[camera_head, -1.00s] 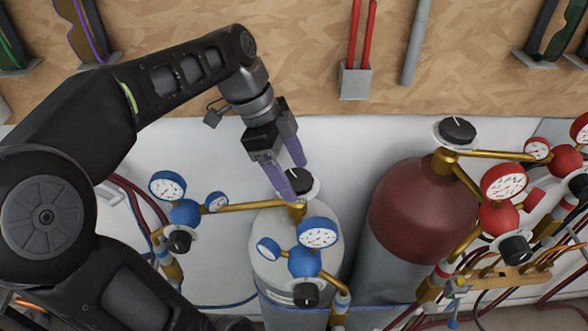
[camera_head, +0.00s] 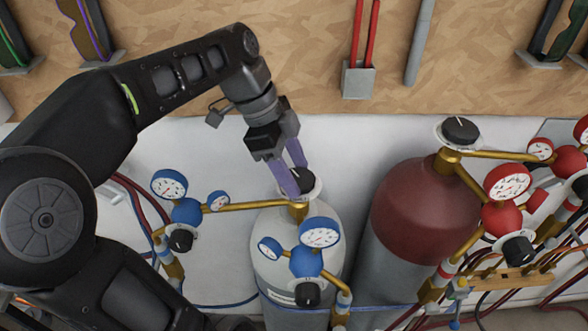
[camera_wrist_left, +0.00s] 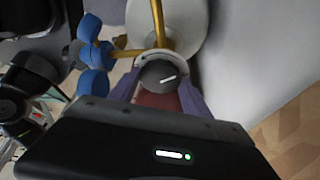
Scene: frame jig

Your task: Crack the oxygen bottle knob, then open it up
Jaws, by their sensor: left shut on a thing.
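The oxygen bottle (camera_head: 272,238) is the pale grey-white cylinder with blue regulators. Its black knob (camera_head: 297,180) sits on top of the brass valve, over a white dial ring. My left gripper (camera_head: 292,180) reaches down from above with purple fingers on either side of the knob, shut on it. In the left wrist view the knob (camera_wrist_left: 157,73) shows between the two purple fingers (camera_wrist_left: 158,90), with a white pointer line slanting up to the right. My right gripper is not in view.
Blue gauges (camera_head: 319,233) and a blue regulator (camera_head: 187,210) stand close around the oxygen valve. A dark red-topped cylinder (camera_head: 425,205) with its own black knob (camera_head: 460,130) and red gauges stands to the right. Hoses run below.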

